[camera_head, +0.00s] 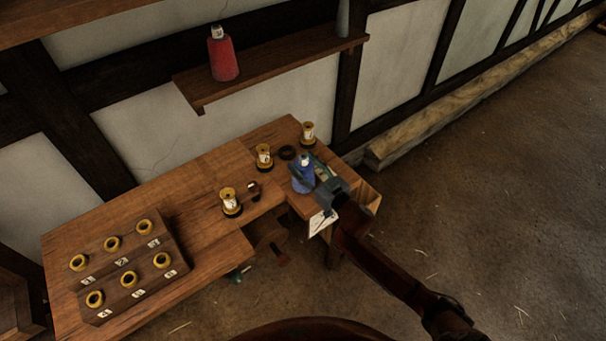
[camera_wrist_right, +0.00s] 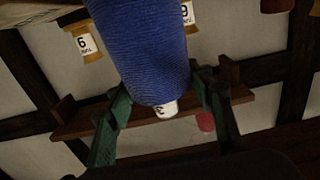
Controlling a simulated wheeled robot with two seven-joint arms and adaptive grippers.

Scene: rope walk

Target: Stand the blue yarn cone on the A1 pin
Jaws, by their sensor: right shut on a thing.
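The blue yarn cone (camera_head: 300,181) stands roughly upright over the right end of the table, its pale labelled tip at the top. My right gripper (camera_head: 315,174) is shut on it from the right. In the right wrist view the cone (camera_wrist_right: 150,45) is between the green fingers of the gripper (camera_wrist_right: 160,88). Whether its base touches the table cannot be told. Several yellow rings, such as one ring (camera_head: 144,227), sit on a board (camera_head: 127,260) at the left with small number plates. No A1 mark is readable. My left gripper is not in view.
Yellow-and-black labelled spools (camera_head: 231,203), (camera_head: 264,157) and (camera_head: 308,133) stand on the wooden table (camera_head: 185,205), near a dark ring (camera_head: 287,152) and a small dark knob (camera_head: 254,189). A red cone (camera_head: 223,60) stands on the wall shelf (camera_head: 280,60). The table's middle left is clear.

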